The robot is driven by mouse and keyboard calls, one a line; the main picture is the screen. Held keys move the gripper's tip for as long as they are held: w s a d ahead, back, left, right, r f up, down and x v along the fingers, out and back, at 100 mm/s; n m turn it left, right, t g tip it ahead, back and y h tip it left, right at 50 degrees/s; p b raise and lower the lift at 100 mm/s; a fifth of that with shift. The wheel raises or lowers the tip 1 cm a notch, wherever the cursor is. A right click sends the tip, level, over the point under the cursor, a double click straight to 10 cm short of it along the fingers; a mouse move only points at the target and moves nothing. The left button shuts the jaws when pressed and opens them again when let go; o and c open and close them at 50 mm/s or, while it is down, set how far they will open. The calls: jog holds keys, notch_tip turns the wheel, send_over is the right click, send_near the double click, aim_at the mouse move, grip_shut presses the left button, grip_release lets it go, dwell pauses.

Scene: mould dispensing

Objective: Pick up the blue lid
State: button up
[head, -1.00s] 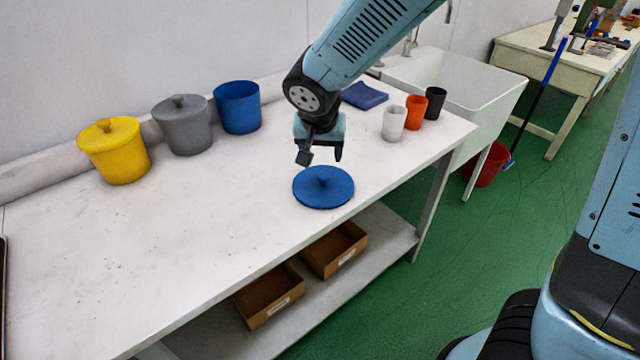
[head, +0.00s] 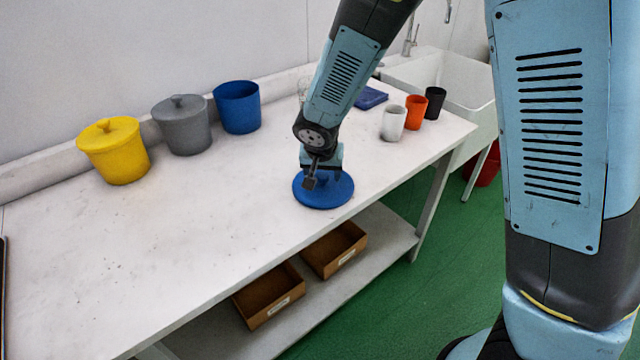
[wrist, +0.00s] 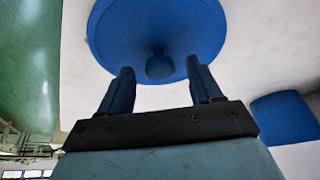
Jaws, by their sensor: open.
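The blue lid (head: 338,196) lies flat on the white table near its front edge. It is a round disc with a small knob on top. In the wrist view the lid (wrist: 140,30) fills the upper middle, with its knob (wrist: 160,66) just beyond and between the two fingertips. My gripper (head: 322,182) is open and low over the lid; in the wrist view its fingers (wrist: 160,78) stand apart with nothing between them. In the head view my gripper hides part of the lid and most of the knob. An open blue pot (head: 238,108) stands at the back of the table.
A grey lidded pot (head: 182,126) and a yellow lidded pot (head: 116,152) stand left of the blue pot. White (head: 393,124), orange (head: 415,112) and black (head: 435,102) cups stand at the right, near a folded blue cloth (head: 371,98).

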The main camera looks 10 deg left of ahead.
jog(key=shift+w+f, duration=0.2)
jog(key=shift+f, duration=0.2)
jog(key=shift+c, duration=0.3)
jog(key=c, duration=1)
